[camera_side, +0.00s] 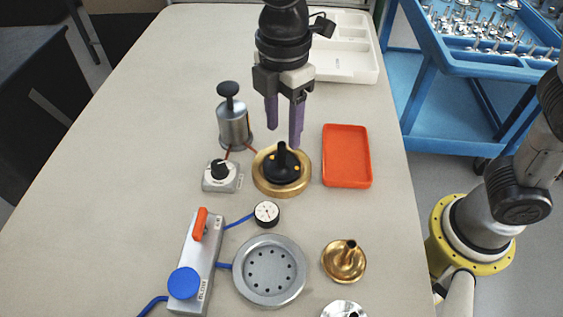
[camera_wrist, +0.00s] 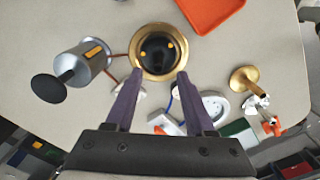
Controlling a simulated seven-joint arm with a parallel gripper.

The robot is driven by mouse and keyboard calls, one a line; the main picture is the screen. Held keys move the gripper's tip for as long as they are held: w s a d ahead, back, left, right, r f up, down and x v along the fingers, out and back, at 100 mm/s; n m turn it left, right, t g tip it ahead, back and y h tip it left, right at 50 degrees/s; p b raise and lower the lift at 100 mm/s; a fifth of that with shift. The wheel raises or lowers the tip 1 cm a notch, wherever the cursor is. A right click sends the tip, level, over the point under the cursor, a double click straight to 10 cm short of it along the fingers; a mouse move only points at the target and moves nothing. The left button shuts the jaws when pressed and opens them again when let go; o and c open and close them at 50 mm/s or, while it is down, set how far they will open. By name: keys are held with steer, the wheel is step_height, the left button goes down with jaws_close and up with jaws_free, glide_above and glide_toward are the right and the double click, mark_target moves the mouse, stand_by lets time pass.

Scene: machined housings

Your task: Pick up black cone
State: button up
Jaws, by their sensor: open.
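The black cone (camera_side: 282,165) has a flared base with yellow marks and a narrow upright stem. It sits upright in a round brass dish (camera_side: 262,182) near the middle of the table. The cone also shows in the wrist view (camera_wrist: 158,48), seen from above inside the brass dish (camera_wrist: 141,66). My gripper (camera_side: 284,136) has two purple fingers pointing down and is open and empty. It is above the cone and slightly behind it, apart from it. In the wrist view, the fingertips (camera_wrist: 160,82) sit just below the dish, with a gap between them.
A metal cylinder with a black knob (camera_side: 234,125) stands close left of the dish. An orange tray (camera_side: 346,157) lies to the right. A small dial box (camera_side: 221,178), gauge (camera_side: 266,212), perforated disc (camera_side: 269,271) and brass funnel (camera_side: 344,261) are nearer the camera. The left table is clear.

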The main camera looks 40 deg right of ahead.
mark_target(281, 144)
steer(key=shift+w+f, duration=0.15)
steer(key=shift+f, duration=3.15)
jaws_close()
